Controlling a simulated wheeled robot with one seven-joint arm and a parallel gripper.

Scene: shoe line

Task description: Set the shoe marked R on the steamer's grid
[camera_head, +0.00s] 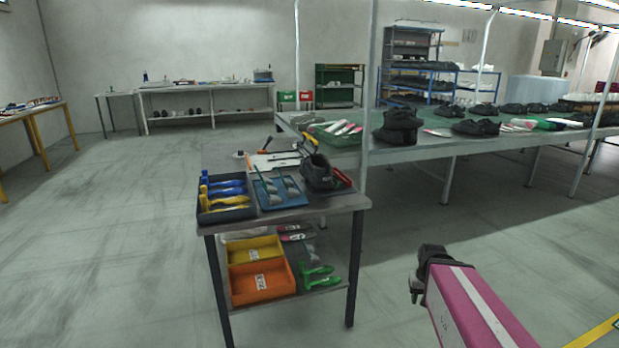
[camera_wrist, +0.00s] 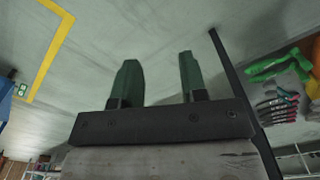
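Several black shoes stand in the head view: one dark shoe (camera_head: 318,172) on the small worktable (camera_head: 285,217), and more on the long bench, such as a tall one (camera_head: 398,128) and a low one (camera_head: 475,128). No R mark is readable on any of them. I cannot make out a steamer or its grid. My gripper (camera_wrist: 158,64) shows two dark green fingers apart with nothing between them. In the head view my gripper (camera_head: 415,288) is low at the right, over the floor, to the right of the worktable and touching nothing.
The worktable carries a bin of blue and yellow tools (camera_head: 225,198) and a blue tray (camera_head: 281,194). Its lower shelf holds a yellow bin (camera_head: 256,250), an orange bin (camera_head: 261,281) and green tools (camera_head: 318,277). The long bench (camera_head: 420,150) stands behind. Floor at left is clear.

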